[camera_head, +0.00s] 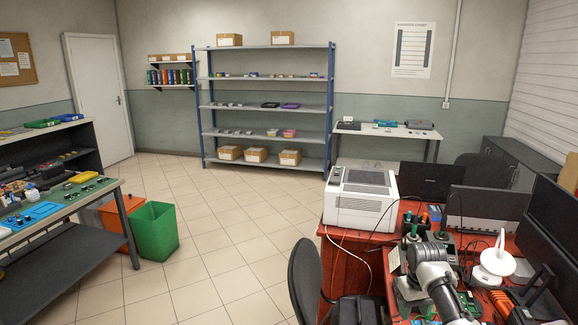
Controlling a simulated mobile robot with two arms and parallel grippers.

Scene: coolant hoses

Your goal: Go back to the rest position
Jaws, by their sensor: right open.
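My right arm reaches in from the bottom edge at the lower right, over the red-topped workbench (345,262). Its grey and white links bend above the clutter there. My right gripper (410,293) is low among the things on the bench and partly covered by the arm. It is open, and I see nothing held in it. My left gripper and left arm are not in view. No coolant hoses can be made out.
A green bin (154,231) is by the left table. The tiled floor (225,235) between is clear.

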